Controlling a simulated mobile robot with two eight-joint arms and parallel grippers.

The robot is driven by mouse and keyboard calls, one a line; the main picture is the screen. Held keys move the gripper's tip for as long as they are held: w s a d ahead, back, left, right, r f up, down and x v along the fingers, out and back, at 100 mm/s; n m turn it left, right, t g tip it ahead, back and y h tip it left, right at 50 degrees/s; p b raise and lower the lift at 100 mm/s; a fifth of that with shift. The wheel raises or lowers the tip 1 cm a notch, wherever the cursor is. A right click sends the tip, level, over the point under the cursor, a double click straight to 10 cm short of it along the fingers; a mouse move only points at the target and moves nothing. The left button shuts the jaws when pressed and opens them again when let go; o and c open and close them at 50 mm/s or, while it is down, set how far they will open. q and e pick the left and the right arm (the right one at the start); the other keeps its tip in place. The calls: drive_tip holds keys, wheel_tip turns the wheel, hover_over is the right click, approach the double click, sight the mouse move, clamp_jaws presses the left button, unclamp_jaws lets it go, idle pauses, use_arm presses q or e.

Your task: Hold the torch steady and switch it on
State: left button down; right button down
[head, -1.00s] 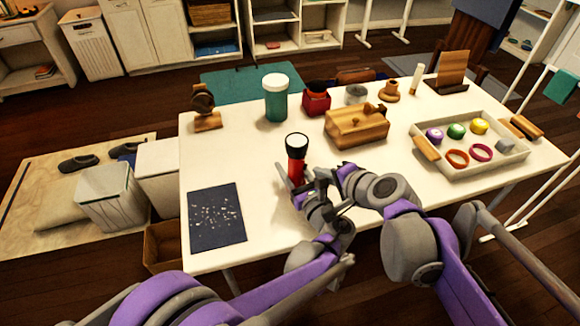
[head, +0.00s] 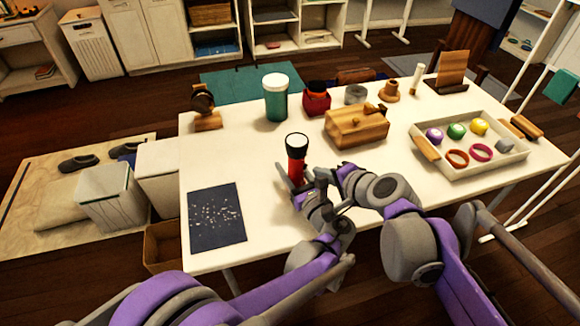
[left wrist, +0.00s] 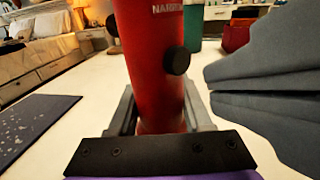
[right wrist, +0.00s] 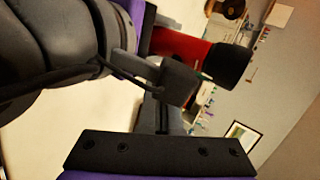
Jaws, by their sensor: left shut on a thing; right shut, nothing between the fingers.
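The torch (head: 296,168) stands upright above the front half of the white table, with a red body and a wide black head at the top. My left gripper (head: 297,190) is shut around its lower body; in the left wrist view the red body (left wrist: 150,60) rises between the fingers. A round black button (left wrist: 177,60) sticks out of its right side there. My right gripper (head: 334,173) is shut and empty, just right of the torch. Its fingertips (left wrist: 208,86) show right of and slightly below the button, with a visible gap. I cannot see a beam.
A wooden box (head: 357,128) stands behind and right of the torch, a teal jar (head: 276,104) behind it. A dark speckled sheet (head: 217,217) lies front left. A white tray (head: 420,132) with balls and rings is at right.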

drive_tip(key=shift+a, duration=0.15)
drive_tip(key=shift+w+a, duration=0.15)
drive_tip(key=shift+a, duration=0.1)
use_arm(q)
drive_tip(key=shift+d, duration=0.1)
use_arm(e)
drive_tip(key=shift+w+a, duration=0.1)
drive_tip(key=shift+a, duration=0.4)
idle(0.5)
drive_tip(key=shift+s+d, duration=0.35)
drive_tip(key=shift+d, duration=0.4)
drive_tip(key=shift+d, duration=0.1)
drive_tip(key=shift+s+d, duration=0.4)
drive_tip(key=shift+d, duration=0.5)
drive_tip(key=shift+s+d, duration=0.35)
drive_tip(key=shift+d, duration=0.55)
drive_tip(key=shift+s+d, duration=0.4)
drive_tip(key=shift+d, duration=0.5)
